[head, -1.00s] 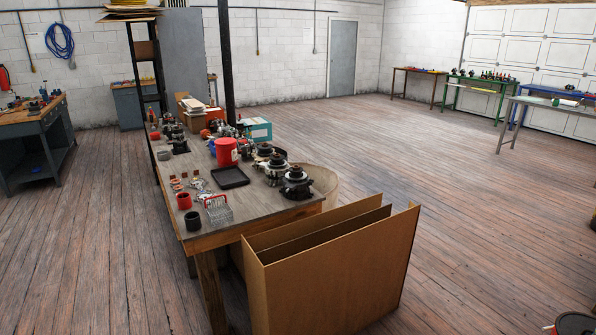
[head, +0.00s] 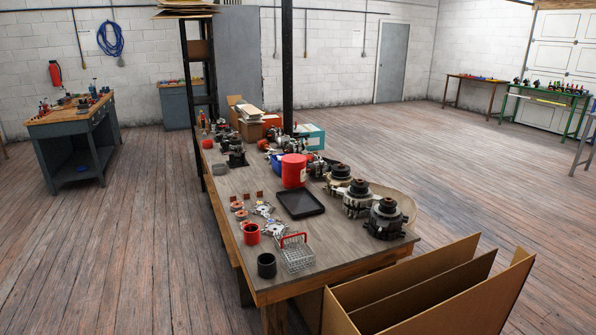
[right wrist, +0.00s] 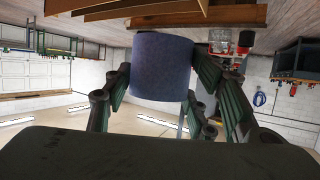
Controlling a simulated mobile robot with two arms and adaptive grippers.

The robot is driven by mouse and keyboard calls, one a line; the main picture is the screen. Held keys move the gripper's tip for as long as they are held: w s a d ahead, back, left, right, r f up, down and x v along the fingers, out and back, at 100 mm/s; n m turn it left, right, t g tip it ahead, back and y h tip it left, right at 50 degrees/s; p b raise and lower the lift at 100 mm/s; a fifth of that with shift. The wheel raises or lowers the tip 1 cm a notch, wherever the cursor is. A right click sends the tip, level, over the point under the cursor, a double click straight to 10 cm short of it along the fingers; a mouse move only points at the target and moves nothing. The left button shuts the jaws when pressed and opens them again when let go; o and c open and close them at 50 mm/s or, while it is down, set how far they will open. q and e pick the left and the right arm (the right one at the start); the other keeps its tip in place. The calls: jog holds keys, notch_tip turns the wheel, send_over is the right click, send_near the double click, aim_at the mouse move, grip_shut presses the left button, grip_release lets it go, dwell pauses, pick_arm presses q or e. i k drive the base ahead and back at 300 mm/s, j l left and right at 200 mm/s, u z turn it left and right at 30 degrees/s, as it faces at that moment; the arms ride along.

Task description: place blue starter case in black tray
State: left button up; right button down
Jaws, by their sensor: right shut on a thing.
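The black tray (head: 300,204) is a shallow, empty rectangular tray lying flat on the long workbench in the head view. A dark blue cylinder, the starter case (right wrist: 161,62), is at the centre of the right wrist view. My right gripper (right wrist: 163,78) is shut on it, with green-grey finger links on both sides. The right gripper and the held case do not show in the head view, so their distance from the tray cannot be told. My left gripper is in neither view.
The workbench (head: 228,225) carries a red canister (head: 294,170) behind the tray, alternators (head: 385,219) to its right, and a wire basket (head: 296,253), red cup (head: 251,233) and black cup (head: 266,265) in front. Open cardboard (head: 430,290) stands at the near end. Wooden floor is clear on the left.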

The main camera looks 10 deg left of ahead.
aim_at(300, 204)
jog(key=i+j+u, duration=0.2)
jog(key=u, duration=0.2)
jog(key=i+j+u, duration=0.4)
jog(key=i+u, duration=0.15)
jog(key=u, duration=0.25)
jog(key=i+u, duration=0.3)
jog(key=u, duration=0.15)
jog(key=i+z, duration=0.25)
jog(key=i, duration=0.25)
jog(key=i+j+z, duration=0.3)
jog(key=i, duration=0.2)
jog(key=i+j+z, duration=0.25)
jog(key=i, duration=0.2)
jog(key=i+l+z, duration=0.1)
jog(key=i+z, duration=0.95)
jog(key=z, duration=0.15)
